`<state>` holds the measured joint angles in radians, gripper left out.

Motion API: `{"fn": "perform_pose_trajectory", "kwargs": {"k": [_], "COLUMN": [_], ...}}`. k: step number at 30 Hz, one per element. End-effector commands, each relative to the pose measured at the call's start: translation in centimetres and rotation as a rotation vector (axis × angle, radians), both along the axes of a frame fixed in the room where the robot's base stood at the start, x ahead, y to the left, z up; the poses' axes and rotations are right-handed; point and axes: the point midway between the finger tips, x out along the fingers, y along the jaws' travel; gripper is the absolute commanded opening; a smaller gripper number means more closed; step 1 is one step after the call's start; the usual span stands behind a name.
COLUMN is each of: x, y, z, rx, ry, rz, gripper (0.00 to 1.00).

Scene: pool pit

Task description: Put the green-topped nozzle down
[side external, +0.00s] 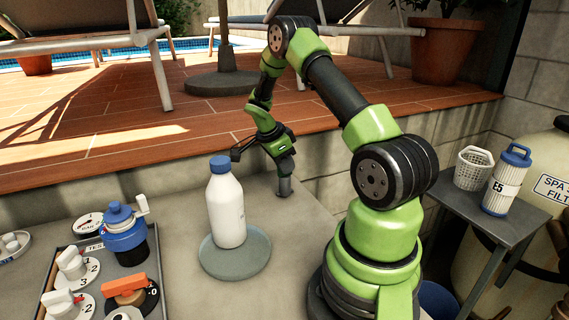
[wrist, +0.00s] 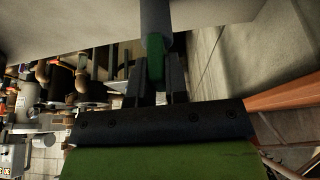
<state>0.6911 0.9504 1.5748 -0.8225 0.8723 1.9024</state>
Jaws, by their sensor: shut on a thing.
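The green-topped nozzle shows in the wrist view as a grey cylinder with a green part (wrist: 155,62) between my two dark fingers. My gripper (wrist: 155,78) is shut on it. In the side view my gripper (side external: 283,168) points down behind and right of the white bottle. The grey lower part of the nozzle (side external: 284,188) sticks out below the fingers, close over the concrete slab. I cannot tell whether its lower end touches the slab. Its green top is hidden by the gripper in the side view.
A white bottle with a blue cap (side external: 226,205) stands on a round grey plate (side external: 246,257). A tray with valves and dials (side external: 47,283) lies at left. A side table (side external: 490,218) holds a white basket (side external: 473,168) and a filter cartridge (side external: 506,181). The wooden deck (side external: 130,130) rises behind the slab.

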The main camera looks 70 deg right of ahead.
Motion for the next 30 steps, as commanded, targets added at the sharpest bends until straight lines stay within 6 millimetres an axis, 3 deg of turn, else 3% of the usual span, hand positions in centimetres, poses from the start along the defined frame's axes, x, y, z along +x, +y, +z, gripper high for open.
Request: {"fn": "perform_pose_trajectory", "kwargs": {"k": [9,10,13,23,30], "x": [0.0,0.0,0.0,0.0,1.3], "y": [0.0,0.0,0.0,0.0,1.1], "z": [-0.3,-0.2,-0.2,0.2,4.0], "rx": [0.0,0.0,-0.001,-0.002,-0.006], "ry": [0.0,0.0,-0.001,-0.002,-0.006], "rz": [0.0,0.0,-0.001,0.0,0.001], "gripper": [0.0,0.19,0.4,0.4,0.4]}}
